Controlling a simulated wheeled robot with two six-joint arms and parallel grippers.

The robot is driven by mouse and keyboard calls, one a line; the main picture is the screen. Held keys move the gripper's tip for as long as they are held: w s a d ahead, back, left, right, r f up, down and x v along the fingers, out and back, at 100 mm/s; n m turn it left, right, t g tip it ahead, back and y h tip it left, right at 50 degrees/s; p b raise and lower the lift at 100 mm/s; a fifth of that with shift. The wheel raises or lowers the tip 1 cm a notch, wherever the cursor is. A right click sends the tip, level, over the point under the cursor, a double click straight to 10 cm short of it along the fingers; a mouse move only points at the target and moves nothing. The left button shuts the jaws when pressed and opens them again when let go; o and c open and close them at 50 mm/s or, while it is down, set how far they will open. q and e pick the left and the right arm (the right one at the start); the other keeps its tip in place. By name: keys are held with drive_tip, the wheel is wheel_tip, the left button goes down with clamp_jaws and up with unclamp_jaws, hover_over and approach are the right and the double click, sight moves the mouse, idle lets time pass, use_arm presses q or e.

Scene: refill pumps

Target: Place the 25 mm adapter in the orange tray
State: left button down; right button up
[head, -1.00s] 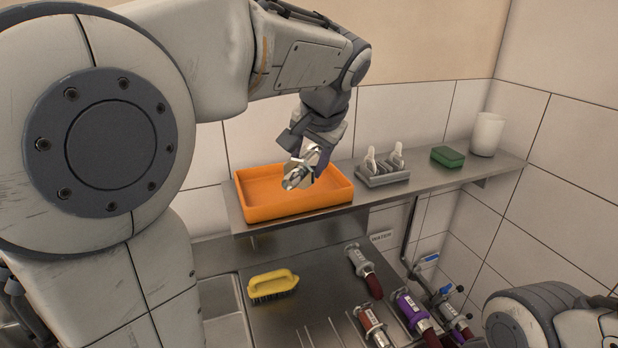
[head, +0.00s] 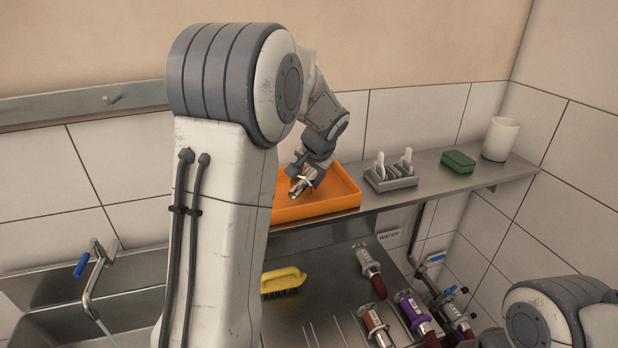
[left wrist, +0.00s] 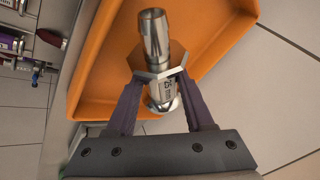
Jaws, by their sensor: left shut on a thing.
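The adapter (left wrist: 157,60) is a shiny metal fitting with a hex collar; part of its printed marking shows, but I cannot read the size in full. My left gripper (left wrist: 158,84) is shut on it around the hex collar. In the head view the left gripper (head: 303,182) holds the adapter (head: 299,188) over the orange tray (head: 335,204). In the left wrist view the tray (left wrist: 91,104) lies behind the adapter; I cannot tell whether the adapter touches its floor. My left arm hides the tray's left part in the head view. My right gripper is not in view.
The tray stands on a metal shelf (head: 440,188). To its right are a grey holder (head: 391,180) with white pieces, a green sponge (head: 458,162) and a white cup (head: 500,138). Below are a yellow brush (head: 283,280), several pump fittings and a sink tap (head: 95,270).

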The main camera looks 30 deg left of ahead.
use_arm(q)
drive_tip(key=shift+f, duration=0.8)
drive_tip(key=shift+f, duration=0.2)
drive_tip(key=shift+c, duration=1.4)
unclamp_jaws()
